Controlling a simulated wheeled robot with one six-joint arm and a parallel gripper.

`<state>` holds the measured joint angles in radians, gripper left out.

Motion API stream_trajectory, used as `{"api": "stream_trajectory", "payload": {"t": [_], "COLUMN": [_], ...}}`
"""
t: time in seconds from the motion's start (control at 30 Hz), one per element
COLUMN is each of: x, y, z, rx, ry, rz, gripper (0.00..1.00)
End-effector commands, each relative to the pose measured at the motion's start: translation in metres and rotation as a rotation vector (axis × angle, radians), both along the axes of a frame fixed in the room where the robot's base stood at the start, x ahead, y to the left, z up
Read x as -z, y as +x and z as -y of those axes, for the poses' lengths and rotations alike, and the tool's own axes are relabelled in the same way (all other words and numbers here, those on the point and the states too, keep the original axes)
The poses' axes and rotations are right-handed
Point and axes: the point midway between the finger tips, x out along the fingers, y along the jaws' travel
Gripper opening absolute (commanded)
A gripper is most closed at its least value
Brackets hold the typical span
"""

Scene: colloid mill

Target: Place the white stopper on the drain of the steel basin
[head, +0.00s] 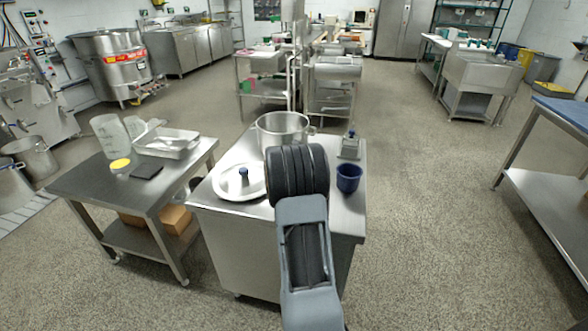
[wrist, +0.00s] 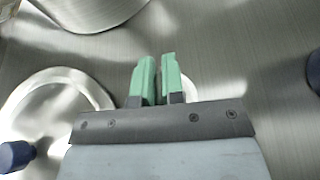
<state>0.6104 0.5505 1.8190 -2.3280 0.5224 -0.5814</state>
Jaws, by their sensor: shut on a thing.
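My gripper (wrist: 156,80) has green fingers, close together in the wrist view. A small white edge, apparently the white stopper (wrist: 190,89), shows just right of and below the fingers; most of it is hidden behind them and the gripper body. The fingers are shut on it over the steel worktop. In the head view my dark wrist covers the fingers and the stopper. A steel basin on legs (head: 485,70) stands far off at the right; its drain is not visible.
On the worktop (head: 222,207) are a steel pot (head: 283,127), a round lid with a blue knob (head: 238,182), a dark blue cup (head: 348,177) and a small steel device (head: 350,147). A side table (head: 90,187) stands left; a blue-topped table (head: 563,112) stands right. Floor between is open.

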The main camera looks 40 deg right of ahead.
Motion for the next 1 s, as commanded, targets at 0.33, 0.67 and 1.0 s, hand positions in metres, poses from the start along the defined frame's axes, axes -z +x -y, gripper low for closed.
{"api": "stream_trajectory", "payload": {"t": [0.33,0.67,1.0], "x": [0.0035,0.0020,-0.0048], "y": [0.0001,0.0000,-0.0024], "z": [-0.0001,-0.0002,-0.0051], "rx": [0.000,0.000,-0.001], "ry": [0.000,0.000,-0.001], "rz": [0.001,0.000,0.001], "gripper": [0.00,0.35,0.35]}}
